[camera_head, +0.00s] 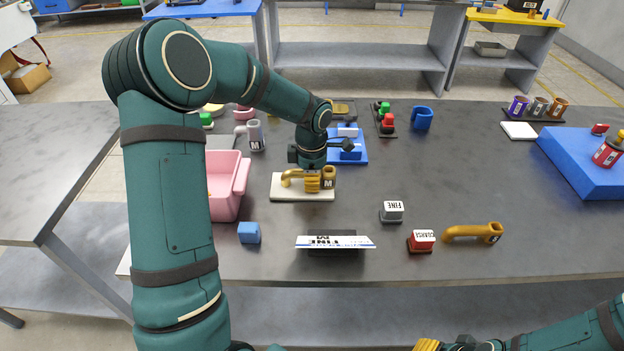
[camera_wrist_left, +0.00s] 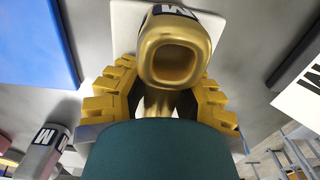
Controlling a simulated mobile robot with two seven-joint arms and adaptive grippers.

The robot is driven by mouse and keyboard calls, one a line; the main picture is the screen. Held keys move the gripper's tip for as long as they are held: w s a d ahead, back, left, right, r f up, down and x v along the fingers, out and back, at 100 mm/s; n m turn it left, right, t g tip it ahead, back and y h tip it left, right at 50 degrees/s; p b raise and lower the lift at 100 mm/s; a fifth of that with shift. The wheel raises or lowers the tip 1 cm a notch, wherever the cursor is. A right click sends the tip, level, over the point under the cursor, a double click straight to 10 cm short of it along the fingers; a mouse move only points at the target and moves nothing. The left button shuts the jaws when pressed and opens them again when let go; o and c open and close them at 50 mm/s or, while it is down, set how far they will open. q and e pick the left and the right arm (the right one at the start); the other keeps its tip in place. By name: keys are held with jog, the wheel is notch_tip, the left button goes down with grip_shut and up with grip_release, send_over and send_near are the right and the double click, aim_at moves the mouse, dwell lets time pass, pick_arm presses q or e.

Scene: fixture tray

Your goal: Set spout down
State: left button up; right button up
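A gold spout (camera_head: 292,178) with a dark M label lies level at a white rectangular plate (camera_head: 290,192). My left gripper (camera_head: 313,184) comes down over the spout's middle, its yellow fingers on either side, and appears shut on it. In the left wrist view the spout's open square end (camera_wrist_left: 175,55) faces the camera between the fingers, with the white plate (camera_wrist_left: 125,30) behind it. I cannot tell whether the spout touches the plate. My right gripper (camera_head: 428,345) shows only partly at the bottom edge.
A pink bin (camera_head: 228,190) and a blue block (camera_head: 249,232) are to the left. A label stand (camera_head: 335,243), FINE block (camera_head: 391,211), COARSE block (camera_head: 421,241) and orange spout (camera_head: 470,233) stand in front. A blue fixture (camera_head: 358,154) is just behind. The table's right middle is clear.

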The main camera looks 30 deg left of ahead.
pick_arm(q)
jog(key=shift+o, duration=0.8)
jog(key=shift+r, duration=0.2)
notch_tip(320, 180, up, 12)
jog(key=p, duration=0.2)
jog(key=shift+p, duration=0.3)
